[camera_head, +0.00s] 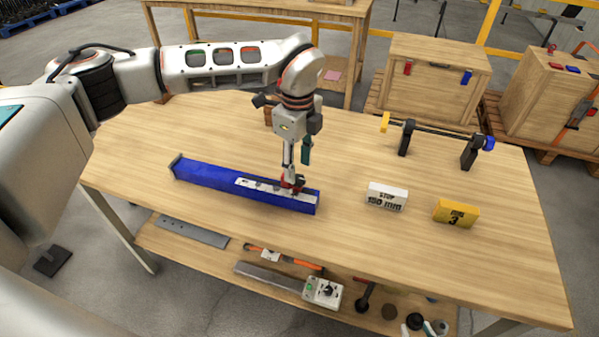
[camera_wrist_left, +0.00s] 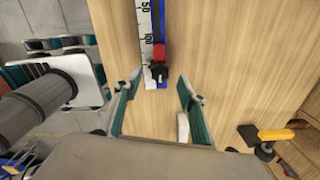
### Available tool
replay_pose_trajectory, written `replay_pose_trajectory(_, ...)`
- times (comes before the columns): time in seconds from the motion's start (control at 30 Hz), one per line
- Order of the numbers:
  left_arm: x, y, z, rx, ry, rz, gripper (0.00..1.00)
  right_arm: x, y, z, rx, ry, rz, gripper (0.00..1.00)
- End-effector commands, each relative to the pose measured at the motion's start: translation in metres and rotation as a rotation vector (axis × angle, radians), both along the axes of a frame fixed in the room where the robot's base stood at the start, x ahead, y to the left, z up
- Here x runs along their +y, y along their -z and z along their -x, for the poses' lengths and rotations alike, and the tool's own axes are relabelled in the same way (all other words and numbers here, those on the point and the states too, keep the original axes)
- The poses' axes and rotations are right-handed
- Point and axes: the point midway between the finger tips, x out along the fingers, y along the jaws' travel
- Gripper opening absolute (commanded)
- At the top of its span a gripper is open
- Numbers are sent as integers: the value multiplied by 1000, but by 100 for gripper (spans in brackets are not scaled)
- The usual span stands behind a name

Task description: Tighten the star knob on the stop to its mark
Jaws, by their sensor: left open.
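A long blue rail (camera_head: 215,182) lies on the table and carries a white scale strip (camera_head: 246,184). On the strip, toward the rail's right end, sits a small red stop (camera_head: 292,185) with a dark star knob. In the left wrist view the red stop (camera_wrist_left: 159,52) and black knob (camera_wrist_left: 155,72) show near the scale's end, below the 100 figure. My left gripper (camera_wrist_left: 160,82) is open, its teal fingers apart, with the knob just beyond the fingertips. In the head view its fingers partly hide the stop. The knob's mark cannot be made out. My right gripper is not in view.
A white sign (camera_head: 387,197) reads "STOP 150 mm". A yellow block (camera_head: 456,213) marked 3 stands right of it. A black bar stand (camera_head: 437,133) with yellow and blue ends is at the back right. The wooden table (camera_head: 500,260) is clear in front.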

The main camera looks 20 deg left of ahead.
Motion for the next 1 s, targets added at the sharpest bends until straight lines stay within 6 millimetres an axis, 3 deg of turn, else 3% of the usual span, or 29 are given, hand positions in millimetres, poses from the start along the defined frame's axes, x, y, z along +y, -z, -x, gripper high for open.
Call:
replay_pose_trajectory(0.23,-1,29,0,0,1,1,41,0,-3,0,0,0,0,31)
replay_pose_trajectory(0.6,-1,34,0,-1,2,1,41,-1,-2,0,0,-1,3,31)
replay_pose_trajectory(0.73,-1,34,0,-1,2,1,7,-2,-2,0,0,-1,4,31)
replay_pose_trajectory(0.77,-1,34,0,-1,2,1,2,-2,-2,0,0,-1,4,31)
replay_pose_trajectory(1.0,-1,33,0,-2,51,2,2,-2,-3,0,0,-1,4,31)
